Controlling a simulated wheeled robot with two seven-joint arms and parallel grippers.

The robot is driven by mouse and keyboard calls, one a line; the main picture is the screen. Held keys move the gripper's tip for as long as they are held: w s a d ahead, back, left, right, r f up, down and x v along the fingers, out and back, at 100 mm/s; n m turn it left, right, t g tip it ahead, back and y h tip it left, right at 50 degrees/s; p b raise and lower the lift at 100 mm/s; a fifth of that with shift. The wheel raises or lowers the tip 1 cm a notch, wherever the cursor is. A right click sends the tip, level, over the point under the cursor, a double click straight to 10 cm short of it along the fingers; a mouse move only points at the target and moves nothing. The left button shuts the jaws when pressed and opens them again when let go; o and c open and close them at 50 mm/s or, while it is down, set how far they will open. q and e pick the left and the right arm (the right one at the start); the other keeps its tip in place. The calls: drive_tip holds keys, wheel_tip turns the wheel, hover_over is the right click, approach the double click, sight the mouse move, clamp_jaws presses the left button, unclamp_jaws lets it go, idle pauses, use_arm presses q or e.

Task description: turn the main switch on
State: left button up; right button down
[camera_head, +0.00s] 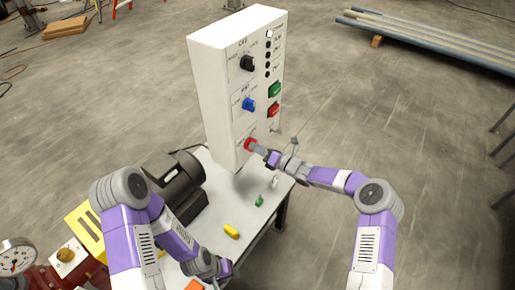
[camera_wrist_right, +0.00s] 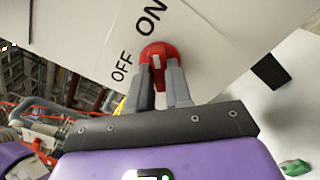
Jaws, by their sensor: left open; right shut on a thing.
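The main switch is a red rotary knob (camera_head: 250,144) low on the front of the white control cabinet (camera_head: 219,90). In the right wrist view the red knob (camera_wrist_right: 158,50) sits beside the printed words OFF and ON and has a white mark on its face. My right gripper (camera_head: 262,151) is shut on the knob; its two grey fingers (camera_wrist_right: 160,75) grip it from both sides. Which label the knob points to I cannot tell. My left gripper (camera_head: 224,270) is low in the head view, open and away from the cabinet.
Above the red knob the cabinet has a blue knob (camera_head: 248,105), a black knob (camera_head: 247,63), and green (camera_head: 274,90) and red (camera_head: 273,110) buttons. A dark motor (camera_head: 170,180) and yellow piece (camera_head: 231,231) are on the table (camera_head: 262,215).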

drive_tip(key=c, duration=1)
unclamp_jaws()
drive_tip(key=shift+c, duration=0.2)
drive_tip(key=v, duration=0.7)
drive_tip(key=shift+s+d, duration=0.2)
